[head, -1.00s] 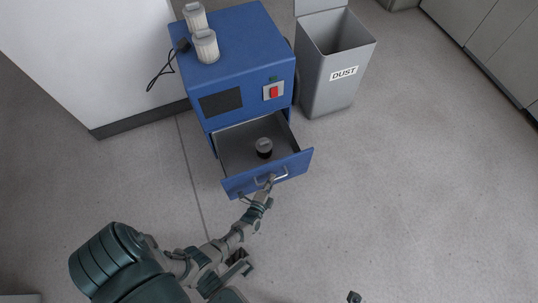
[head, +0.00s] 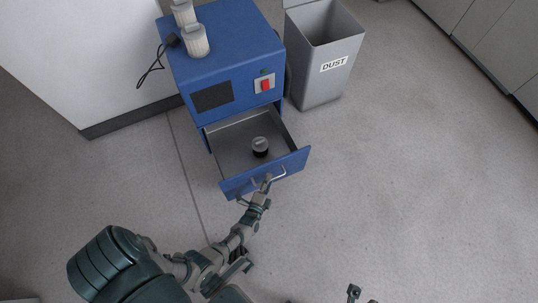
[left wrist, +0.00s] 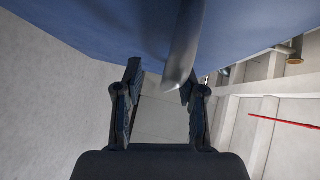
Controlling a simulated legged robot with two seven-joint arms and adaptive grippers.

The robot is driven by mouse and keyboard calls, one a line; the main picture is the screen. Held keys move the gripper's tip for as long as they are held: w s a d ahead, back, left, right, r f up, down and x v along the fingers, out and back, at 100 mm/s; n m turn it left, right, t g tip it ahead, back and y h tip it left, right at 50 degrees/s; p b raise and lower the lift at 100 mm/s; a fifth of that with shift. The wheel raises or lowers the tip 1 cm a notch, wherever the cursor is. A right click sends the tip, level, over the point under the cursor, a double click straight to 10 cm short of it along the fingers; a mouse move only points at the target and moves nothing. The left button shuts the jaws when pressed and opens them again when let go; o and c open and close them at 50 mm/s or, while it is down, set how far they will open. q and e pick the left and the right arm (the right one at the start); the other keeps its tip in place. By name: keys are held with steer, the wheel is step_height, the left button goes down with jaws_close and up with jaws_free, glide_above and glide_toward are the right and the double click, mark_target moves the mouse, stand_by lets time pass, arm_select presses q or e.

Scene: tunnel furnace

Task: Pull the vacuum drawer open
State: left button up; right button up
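The vacuum drawer (head: 232,187) is the lower blue-fronted drawer of the blue vacuum unit (head: 228,57). It stands well out, with its grey inside showing. Its metal handle (head: 278,174) is on the front; one bar of the handle also shows in the left wrist view (left wrist: 187,45). My left gripper (head: 266,186) is at the handle. In the left wrist view its two fingers (left wrist: 163,92) are apart, with the bar close to the right finger and a gap to the left one. My right gripper (head: 358,295) is partly cut off at the bottom edge.
A small dark jar with a grey lid (head: 260,147) stands in the drawer. A white block (head: 85,60) is at left. The floor in front and right is clear.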

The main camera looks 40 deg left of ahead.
arm_select(q)
steer(key=shift+w+d+r, duration=0.1)
steer(key=shift+d+r, duration=0.05)
steer(key=shift+r, duration=0.05)
steer(key=shift+d, duration=0.15)
steer(key=v, duration=1.1)
steer(key=shift+s, duration=0.45)
steer(key=shift+f, duration=0.15)
